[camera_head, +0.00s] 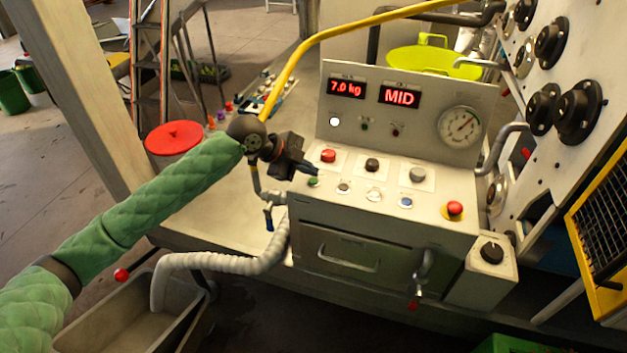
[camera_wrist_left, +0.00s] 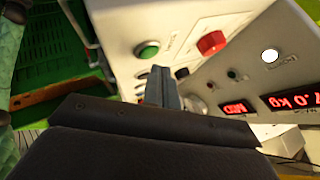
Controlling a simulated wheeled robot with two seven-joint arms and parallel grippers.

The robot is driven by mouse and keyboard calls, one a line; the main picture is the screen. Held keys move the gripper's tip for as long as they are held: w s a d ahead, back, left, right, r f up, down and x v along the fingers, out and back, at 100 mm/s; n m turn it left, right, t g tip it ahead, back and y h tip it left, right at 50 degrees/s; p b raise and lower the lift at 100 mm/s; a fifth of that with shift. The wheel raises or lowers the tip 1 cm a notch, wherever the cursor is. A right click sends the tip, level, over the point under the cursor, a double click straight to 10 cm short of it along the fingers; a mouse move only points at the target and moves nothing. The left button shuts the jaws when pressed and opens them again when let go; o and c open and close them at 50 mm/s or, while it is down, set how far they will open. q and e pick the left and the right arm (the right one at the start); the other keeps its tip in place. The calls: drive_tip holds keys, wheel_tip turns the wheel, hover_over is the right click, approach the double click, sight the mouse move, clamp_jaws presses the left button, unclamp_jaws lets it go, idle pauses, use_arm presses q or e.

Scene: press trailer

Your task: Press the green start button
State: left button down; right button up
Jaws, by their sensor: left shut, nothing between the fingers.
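The green start button (camera_head: 313,182) sits at the front left of the control panel's sloped top (camera_head: 340,204), below a red button (camera_head: 328,155). In the left wrist view the green button (camera_wrist_left: 148,50) shows uncovered, up and left of my fingertips, with the red button (camera_wrist_left: 212,42) to its right. My left gripper (camera_head: 314,171) is shut and empty, its tips just above the green button in the head view. In the left wrist view its shut fingers (camera_wrist_left: 161,82) point toward the panel. I cannot tell for sure whether they touch it. My right gripper is not in view.
The upright display (camera_head: 399,96) reads MID. A yellow hose (camera_head: 330,33) arches above. A ribbed grey hose (camera_head: 215,262) hangs left.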

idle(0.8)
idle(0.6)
use_arm(q)
drive_tip(key=shift+f, duration=0.1)
drive_tip(key=shift+f, duration=0.3)
idle(0.4)
